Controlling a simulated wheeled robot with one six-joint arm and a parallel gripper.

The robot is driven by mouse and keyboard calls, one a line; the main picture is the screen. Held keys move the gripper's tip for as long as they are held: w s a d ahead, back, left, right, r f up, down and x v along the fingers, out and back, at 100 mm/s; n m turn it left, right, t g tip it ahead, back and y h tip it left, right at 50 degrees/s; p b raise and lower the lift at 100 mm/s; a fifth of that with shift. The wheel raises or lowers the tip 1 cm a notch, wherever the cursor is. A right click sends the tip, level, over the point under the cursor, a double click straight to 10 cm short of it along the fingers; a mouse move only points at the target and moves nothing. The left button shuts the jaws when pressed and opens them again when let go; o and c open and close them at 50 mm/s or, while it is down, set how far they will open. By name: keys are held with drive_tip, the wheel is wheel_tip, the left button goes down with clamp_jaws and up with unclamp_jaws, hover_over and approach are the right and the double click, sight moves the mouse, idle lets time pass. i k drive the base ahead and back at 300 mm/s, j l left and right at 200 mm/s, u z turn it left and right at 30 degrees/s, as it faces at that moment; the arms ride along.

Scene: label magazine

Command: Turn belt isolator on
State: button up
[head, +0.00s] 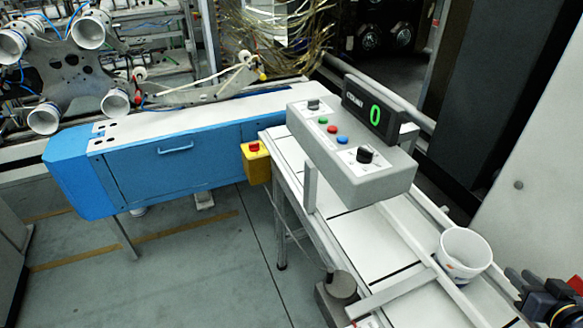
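A grey control box (350,165) stands over the conveyor. On its sloped top, a large black rotary knob (365,154) sits on a white plate at the right end. A smaller dark selector (313,104) is at the far left end. Their labels are too small to read, so I cannot tell which is the belt isolator or its position. My gripper (540,298) seems to be the dark part at the lower right edge, partly cut off, apart from the box.
Green, red and blue buttons (332,129) lie between the knobs. A display (375,108) showing 0 stands behind them. A yellow box with a red button (256,162) is left of the conveyor. A white cup (463,254) stands on the conveyor, near my gripper. Open floor lies left.

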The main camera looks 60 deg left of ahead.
sight(254, 147)
drive_tip(key=u, duration=2.55)
